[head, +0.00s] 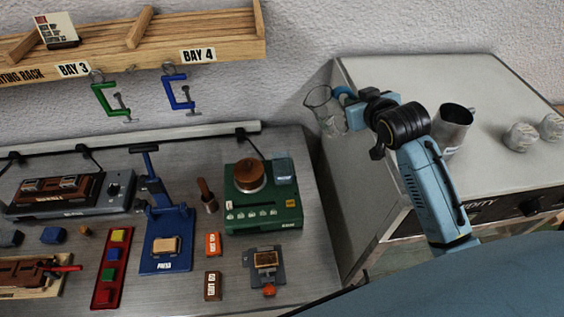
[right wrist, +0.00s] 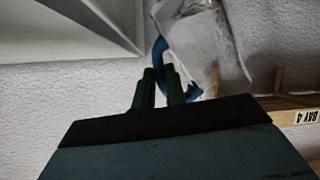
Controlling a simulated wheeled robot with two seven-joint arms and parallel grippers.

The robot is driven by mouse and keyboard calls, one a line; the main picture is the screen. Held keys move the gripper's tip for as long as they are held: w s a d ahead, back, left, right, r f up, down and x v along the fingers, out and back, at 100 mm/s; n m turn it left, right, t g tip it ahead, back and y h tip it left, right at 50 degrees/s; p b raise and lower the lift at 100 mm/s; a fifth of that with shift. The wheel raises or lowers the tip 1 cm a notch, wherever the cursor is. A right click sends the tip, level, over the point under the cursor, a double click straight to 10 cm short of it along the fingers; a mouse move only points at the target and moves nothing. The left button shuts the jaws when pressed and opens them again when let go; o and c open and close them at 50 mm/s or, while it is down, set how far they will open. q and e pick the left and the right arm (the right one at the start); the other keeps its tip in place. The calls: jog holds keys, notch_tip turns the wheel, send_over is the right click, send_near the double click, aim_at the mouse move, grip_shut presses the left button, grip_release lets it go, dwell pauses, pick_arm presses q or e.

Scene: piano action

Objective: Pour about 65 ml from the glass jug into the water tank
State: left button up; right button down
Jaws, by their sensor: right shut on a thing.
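The glass jug (head: 322,112) is clear, with a blue handle, and shows at the back left edge of the grey cabinet. My right gripper (head: 352,108) is shut on its handle, just right of the jug. In the right wrist view the gripper fingers (right wrist: 160,88) close on the blue handle, and the clear jug (right wrist: 198,38) is beyond them. The liquid level is not clear. My left gripper is not in view.
The workbench (head: 330,225) at left holds a green device (head: 262,205) and a blue press (head: 167,235). A wooden rack (head: 120,45) hangs above.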

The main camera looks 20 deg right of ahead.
jog(key=shift+s+d+r+m+t+y, duration=0.15)
jog(key=shift+d+r+m+t+y, duration=0.15)
jog(key=shift+d+r+m+y, duration=0.55)
jog(key=shift+s+d+r+m+t+y, duration=0.15)
jog(key=shift+d+r+m+t+y, duration=0.15)
jog(key=shift+d+r+m+y, duration=0.55)
jog(key=shift+f, duration=0.2)
